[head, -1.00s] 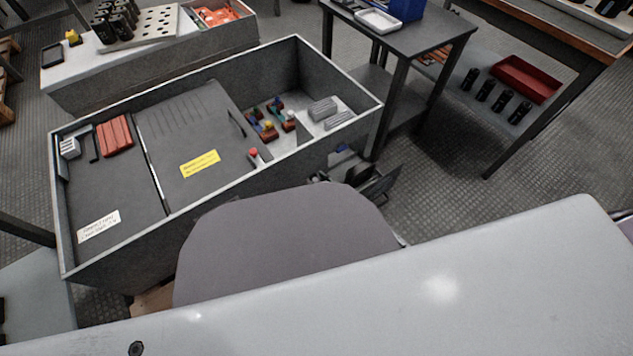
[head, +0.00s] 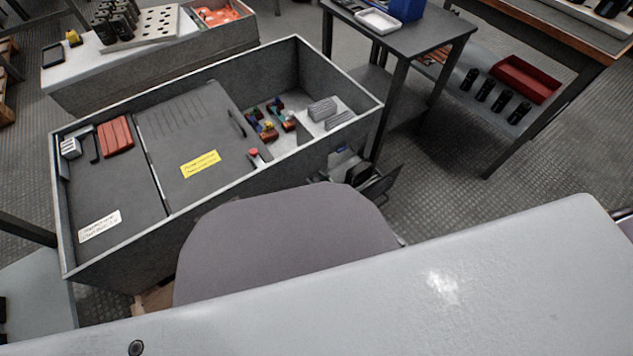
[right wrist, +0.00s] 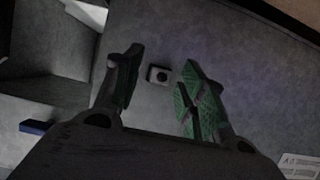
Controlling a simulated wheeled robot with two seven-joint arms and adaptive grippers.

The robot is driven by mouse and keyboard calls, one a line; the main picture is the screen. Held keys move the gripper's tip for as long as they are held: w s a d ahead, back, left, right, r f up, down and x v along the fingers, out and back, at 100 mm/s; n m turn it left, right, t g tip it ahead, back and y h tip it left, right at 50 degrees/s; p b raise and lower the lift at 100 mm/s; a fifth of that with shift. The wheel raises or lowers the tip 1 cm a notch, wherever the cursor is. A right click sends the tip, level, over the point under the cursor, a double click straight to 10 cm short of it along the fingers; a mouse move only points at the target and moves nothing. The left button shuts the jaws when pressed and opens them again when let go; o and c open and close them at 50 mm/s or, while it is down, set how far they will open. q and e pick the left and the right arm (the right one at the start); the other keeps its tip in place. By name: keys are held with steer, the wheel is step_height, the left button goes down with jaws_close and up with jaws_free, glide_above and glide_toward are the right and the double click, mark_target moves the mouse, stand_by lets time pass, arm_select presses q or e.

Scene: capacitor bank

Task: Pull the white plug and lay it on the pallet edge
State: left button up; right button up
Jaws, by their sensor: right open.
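My right gripper (right wrist: 158,88) is open in the right wrist view, one dark finger at left and one green-lit finger at right. Nothing shows gripped. In the head view, the right gripper (head: 352,172) is low beside the right end of the grey cabinet (head: 225,195), partly hidden by my own arm. A bit of brown wood, perhaps the pallet (head: 155,299), shows below the cabinet. My left gripper is out of view.
The open-topped cabinet holds a red-capped part (head: 254,153) and coloured components (head: 270,125). A dark side table (head: 440,32) stands close behind the right gripper. A small blue piece (right wrist: 34,127) lies left in the wrist view.

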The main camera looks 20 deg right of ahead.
stand_by(0.7)
jaws_close()
steer(key=o, duration=0.7)
jaws_free()
steer(key=shift+s, duration=0.1)
steer(key=shift+v, duration=5.9)
